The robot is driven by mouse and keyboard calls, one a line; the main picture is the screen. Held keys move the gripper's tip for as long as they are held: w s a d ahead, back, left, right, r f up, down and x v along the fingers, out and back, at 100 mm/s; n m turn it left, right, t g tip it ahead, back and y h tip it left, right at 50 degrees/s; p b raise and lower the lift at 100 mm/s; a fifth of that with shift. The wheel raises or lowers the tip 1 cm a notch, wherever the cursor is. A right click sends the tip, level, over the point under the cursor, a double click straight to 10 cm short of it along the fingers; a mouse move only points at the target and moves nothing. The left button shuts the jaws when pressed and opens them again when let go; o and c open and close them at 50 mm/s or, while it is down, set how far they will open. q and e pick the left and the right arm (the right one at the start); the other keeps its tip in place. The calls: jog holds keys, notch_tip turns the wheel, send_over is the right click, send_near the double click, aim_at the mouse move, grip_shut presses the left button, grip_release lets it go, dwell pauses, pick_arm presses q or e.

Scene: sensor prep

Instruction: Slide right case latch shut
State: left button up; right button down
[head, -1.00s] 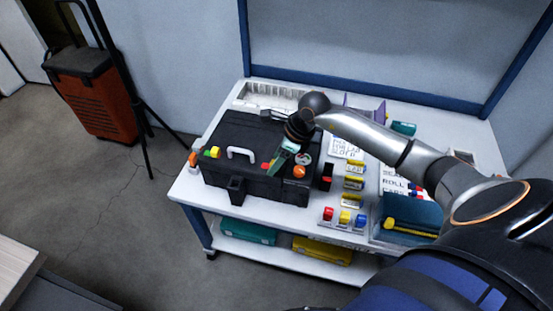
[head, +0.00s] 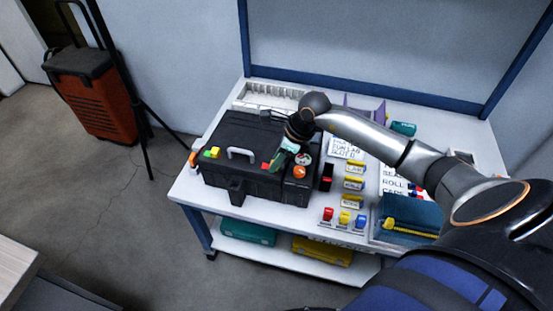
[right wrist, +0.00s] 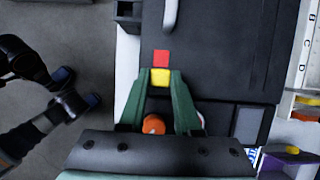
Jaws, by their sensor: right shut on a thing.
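The black case (head: 225,168) stands closed on the white cart, with a pale handle (head: 241,153) on its lid. My right gripper (head: 272,165) reaches down over the case's right part. In the right wrist view, its green fingers (right wrist: 160,80) are shut on the yellow slider of the right latch (right wrist: 161,76). A red patch (right wrist: 162,58) shows just beyond the fingertips, against the slider. The left latch (head: 212,152) shows yellow and green. The latch base under the fingers is partly hidden.
An orange knob (right wrist: 153,125) lies below and between my right fingers; it also shows in the head view (head: 299,172). Red, yellow and blue pieces (head: 344,217) and a blue bin (head: 410,215) are right of the case. A tripod stands left of the cart.

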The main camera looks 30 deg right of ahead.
dwell(0.7)
jog(key=shift+w+a+b, duration=0.45)
jog(key=shift+w+a, duration=0.25)
jog(key=shift+w, duration=0.05)
jog(key=shift+w+a, duration=0.15)
jog(key=shift+w, duration=0.05)
jog(key=shift+a+r, duration=0.1)
jog(key=c, duration=0.6)
grip_release()
